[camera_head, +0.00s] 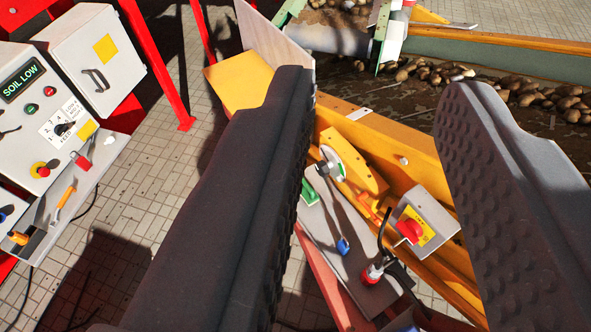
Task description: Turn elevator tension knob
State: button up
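My gripper (378,88) is open and empty, its two dark studded fingers wide apart. Between them, lower right, a grey box with a yellow plate carries a red knob (410,230). A round grey-and-white handwheel (333,163) sits on the orange frame, left of the box and close beside the left finger in the picture. A black rotary knob (62,129) with a printed dial is on the control panel at the left. No readable label shows which of these is the elevator tension knob. Neither finger visibly touches any of them.
The control panel (30,120) has a "SOIL LOW" display, buttons and a ledge with tools. A grey shelf (345,255) holds a green item, a blue item and a red-capped item. Potatoes (430,72) lie on the dark conveyor behind. Red posts (150,60) stand upper left.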

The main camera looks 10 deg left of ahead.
aim_at(323, 168)
jog(key=z, duration=1.45)
jog(key=k, duration=1)
jog(key=u, duration=1.2)
jog(key=i, duration=1.05)
jog(key=z, duration=0.05)
